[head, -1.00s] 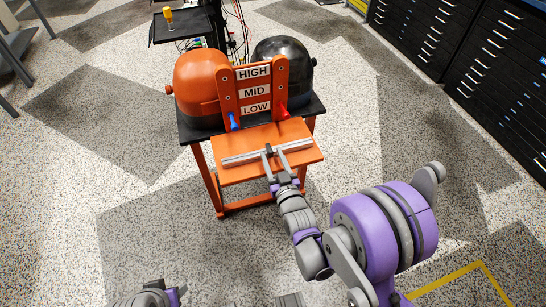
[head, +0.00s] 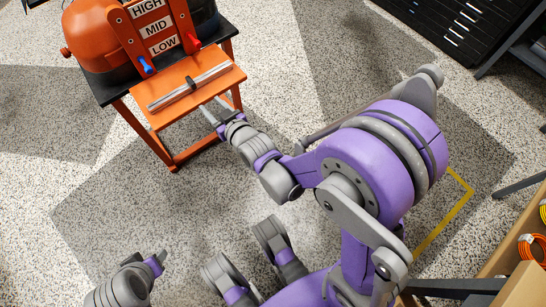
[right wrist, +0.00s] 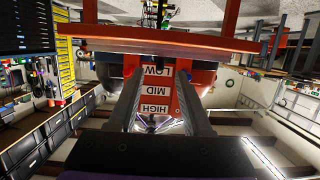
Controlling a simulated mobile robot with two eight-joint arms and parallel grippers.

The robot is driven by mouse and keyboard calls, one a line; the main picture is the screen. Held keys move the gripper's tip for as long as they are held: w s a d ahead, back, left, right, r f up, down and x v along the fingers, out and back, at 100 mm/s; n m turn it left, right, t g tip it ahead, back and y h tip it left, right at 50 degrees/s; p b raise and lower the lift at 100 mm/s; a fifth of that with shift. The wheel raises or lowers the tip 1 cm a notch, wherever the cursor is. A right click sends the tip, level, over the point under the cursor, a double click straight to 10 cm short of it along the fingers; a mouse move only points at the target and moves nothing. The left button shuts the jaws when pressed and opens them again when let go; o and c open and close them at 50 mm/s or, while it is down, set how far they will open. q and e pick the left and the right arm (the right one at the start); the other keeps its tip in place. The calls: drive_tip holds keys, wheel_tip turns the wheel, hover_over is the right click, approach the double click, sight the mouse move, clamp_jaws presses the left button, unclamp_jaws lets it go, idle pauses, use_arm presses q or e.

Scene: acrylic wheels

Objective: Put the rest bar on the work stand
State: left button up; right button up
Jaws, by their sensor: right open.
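The rest bar is a long silver bar with a dark band at its middle (head: 205,80). It lies across the orange shelf (head: 175,118) at the front of the work stand. My right gripper (head: 213,106) is open and empty, off the shelf's near edge and apart from the bar.
An upright orange panel with HIGH, MID and LOW labels (head: 158,25) stands behind the shelf, with a blue lever (head: 147,64) and a red lever (head: 192,43). Dark drawers (head: 450,30) are at upper right, a wooden bench (head: 520,250) at right. Speckled floor is clear in front.

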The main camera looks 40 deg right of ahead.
drive_tip(key=s+d+f+g, duration=0.1)
drive_tip(key=s+g, duration=0.4)
drive_tip(key=s, duration=0.8)
drive_tip(key=s+d+f+g, duration=0.1)
drive_tip(key=s+g, duration=0.5)
drive_tip(key=s, duration=0.8)
drive_tip(key=shift+d+f+m+h, duration=0.2)
drive_tip(key=shift+d+m+h, duration=0.1)
drive_tip(key=shift+d+h, duration=0.1)
drive_tip(key=shift+o, duration=0.3)
